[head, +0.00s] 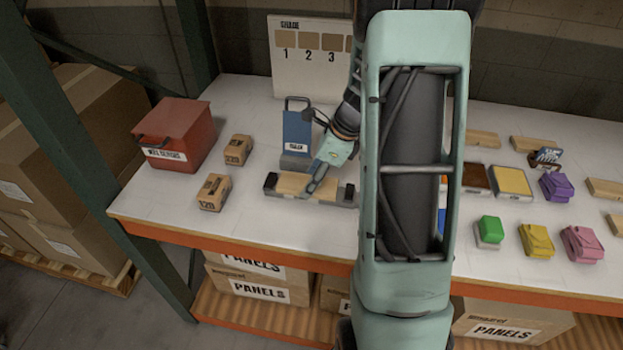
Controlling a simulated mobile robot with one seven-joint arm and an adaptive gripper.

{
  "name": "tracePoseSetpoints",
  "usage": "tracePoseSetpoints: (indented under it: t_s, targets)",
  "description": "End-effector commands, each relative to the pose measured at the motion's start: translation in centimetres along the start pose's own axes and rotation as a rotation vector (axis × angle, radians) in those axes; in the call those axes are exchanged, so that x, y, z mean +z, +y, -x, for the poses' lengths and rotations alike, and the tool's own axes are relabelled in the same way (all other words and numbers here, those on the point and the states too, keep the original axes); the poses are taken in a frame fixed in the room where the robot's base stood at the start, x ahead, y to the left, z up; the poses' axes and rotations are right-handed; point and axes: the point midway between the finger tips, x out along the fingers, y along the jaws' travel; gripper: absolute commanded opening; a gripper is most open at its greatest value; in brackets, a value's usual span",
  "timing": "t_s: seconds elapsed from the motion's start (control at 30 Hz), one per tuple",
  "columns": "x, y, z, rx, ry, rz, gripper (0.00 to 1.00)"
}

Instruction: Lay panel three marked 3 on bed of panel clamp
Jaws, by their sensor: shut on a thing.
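The panel clamp (271,183) is a low grey bed with dark blocks at both ends, lying on the white bench left of my arm. A pale wooden panel (291,184) lies over the bed between the end blocks. My gripper (312,187) is at this panel, shut on it near its middle. The gripper covers part of the panel. No number can be read on it, and I cannot tell whether it rests fully on the bed.
A blue holder (297,132) stands just behind the clamp. Two brown blocks marked 120 (214,192) and a red box (174,135) are to the left. A sample board (311,59) stands behind. Coloured blocks and panels (510,182) fill the right side.

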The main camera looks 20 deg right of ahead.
Motion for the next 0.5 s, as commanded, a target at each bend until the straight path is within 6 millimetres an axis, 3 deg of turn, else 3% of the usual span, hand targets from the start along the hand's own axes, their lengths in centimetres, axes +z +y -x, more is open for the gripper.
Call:
tracePoseSetpoints:
  t_s: [0.13,0.17,0.3,0.5]
  targets:
    - [-0.16,0.01,-0.35,0.000,0.000,0.000,0.16]
    - [-0.14,0.01,-0.29,0.000,0.000,0.000,0.48]
    - [-0.12,0.01,-0.23,0.000,0.000,0.000,0.64]
    - [-0.12,0.02,-0.22,0.000,0.000,0.000,0.64]
